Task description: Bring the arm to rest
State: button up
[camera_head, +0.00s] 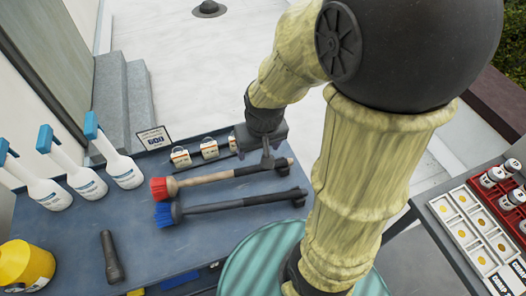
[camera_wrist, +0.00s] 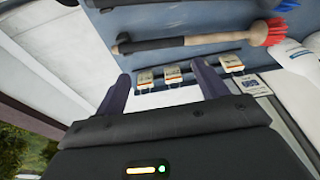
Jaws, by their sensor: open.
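My arm reaches out over the blue-grey table (camera_head: 85,228). My gripper (camera_head: 268,160) is above the table's back right part, by the handle end of the red-bristled brush (camera_head: 215,178). In the wrist view my gripper (camera_wrist: 162,72) shows two dark fingers spread apart with nothing held between them. Small tagged padlocks (camera_wrist: 173,74) show beyond and between the fingers. The head view does not clearly show how high my gripper is above the brush handle.
A blue-bristled brush (camera_head: 230,206), white bottles (camera_head: 115,160), a dark flashlight (camera_head: 111,257), a yellow container (camera_head: 25,265) and a small sign (camera_head: 154,138) are on the table. A ribbed green round object (camera_head: 255,262) is below my arm. A second table with a tray (camera_head: 470,235) stands right.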

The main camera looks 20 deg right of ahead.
jog(key=shift+s+d+f, duration=0.15)
jog(key=shift+s+d, duration=0.05)
jog(key=shift+s, duration=0.7)
jog(key=shift+r+p, duration=0.35)
jog(key=shift+o, duration=0.5)
